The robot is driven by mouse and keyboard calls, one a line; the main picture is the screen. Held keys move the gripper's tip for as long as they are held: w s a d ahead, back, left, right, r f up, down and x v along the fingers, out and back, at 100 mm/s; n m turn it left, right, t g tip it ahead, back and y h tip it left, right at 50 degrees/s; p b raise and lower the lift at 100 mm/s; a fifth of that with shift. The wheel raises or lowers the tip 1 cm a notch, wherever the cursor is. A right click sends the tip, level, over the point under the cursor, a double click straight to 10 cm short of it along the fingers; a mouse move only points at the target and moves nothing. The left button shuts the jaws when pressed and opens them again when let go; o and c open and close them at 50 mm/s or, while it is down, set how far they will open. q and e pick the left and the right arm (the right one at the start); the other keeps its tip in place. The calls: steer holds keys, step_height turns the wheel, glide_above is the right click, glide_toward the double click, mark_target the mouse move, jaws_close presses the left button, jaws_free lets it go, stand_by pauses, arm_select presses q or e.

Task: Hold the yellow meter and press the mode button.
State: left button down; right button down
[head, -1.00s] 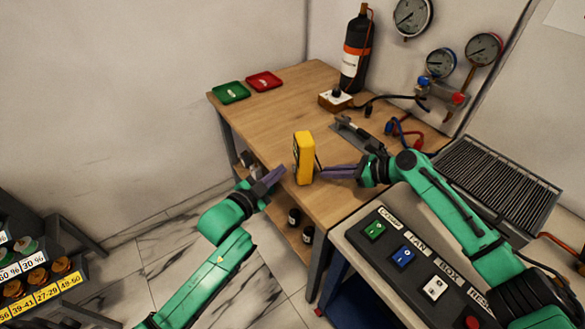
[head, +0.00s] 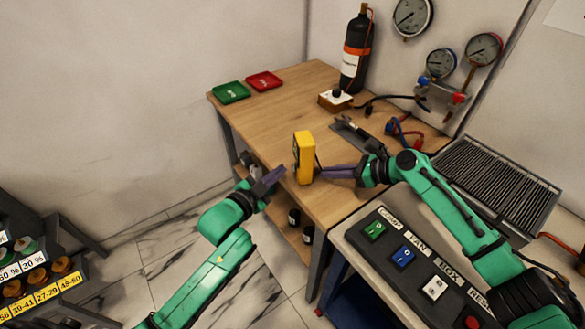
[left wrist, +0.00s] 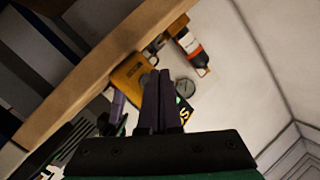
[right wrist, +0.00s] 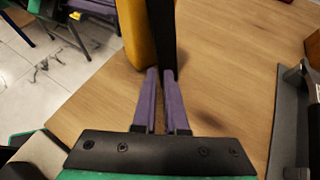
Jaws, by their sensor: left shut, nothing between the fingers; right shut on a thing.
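The yellow meter (head: 306,160) stands upright near the front edge of the wooden bench. My right gripper (head: 322,172) comes from the right and is shut on a dark part at the meter's back. In the right wrist view the fingers (right wrist: 160,72) grip this dark part, with the yellow body (right wrist: 136,35) beside it. My left gripper (head: 284,170) is shut and empty, a small gap left of the meter's front. In the left wrist view its closed fingers (left wrist: 158,75) overlap the meter (left wrist: 130,74) and hide part of its face. I cannot make out the mode button.
The wooden bench (head: 270,115) holds green (head: 231,92) and red (head: 264,81) trays at the back left. A black cylinder (head: 356,55) and wall gauges stand behind. A switch panel (head: 420,265) lies at the front right. The bench left of the meter is clear.

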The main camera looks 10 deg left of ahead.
arm_select(q)
steer(key=shift+d, duration=0.1)
stand_by(0.4)
steer(key=shift+w+d, duration=0.15)
steer(key=shift+d, duration=0.15)
steer(key=shift+w+d, duration=0.15)
steer(key=shift+d, duration=0.2)
stand_by(0.7)
steer(key=shift+s+a, duration=0.3)
steer(key=shift+a, duration=0.5)
steer(key=a, duration=0.1)
steer(key=s+a, duration=0.1)
steer(key=a, duration=0.2)
steer(key=shift+s+a, duration=0.3)
steer(key=shift+s, duration=0.1)
